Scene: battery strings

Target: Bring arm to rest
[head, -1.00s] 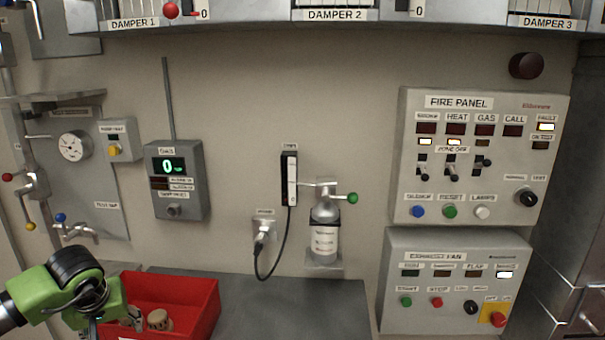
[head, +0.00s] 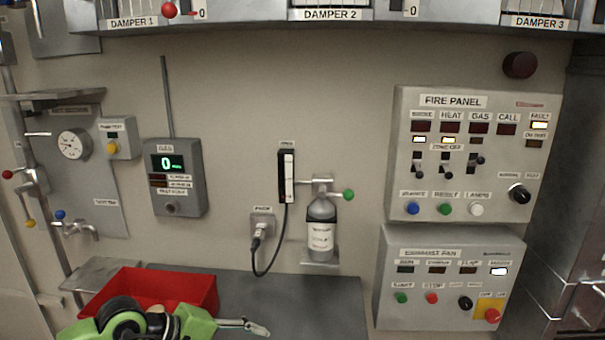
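My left arm shows at the bottom left in the head view, its green and black wrist in front of the red bin. My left gripper (head: 245,326) reaches to the right past the bin, low over the grey worktop. Its grey fingers are seen side-on and small, so I cannot tell whether they are open or shut; I see nothing clearly held. My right gripper is not in view.
The red bin (head: 150,285) stands on the grey worktop (head: 300,295), partly hidden by my arm. A bottle (head: 320,236) sits on a wall bracket above. The fire panel (head: 468,160) and exhaust fan panel (head: 450,280) are at right. The worktop's right part is clear.

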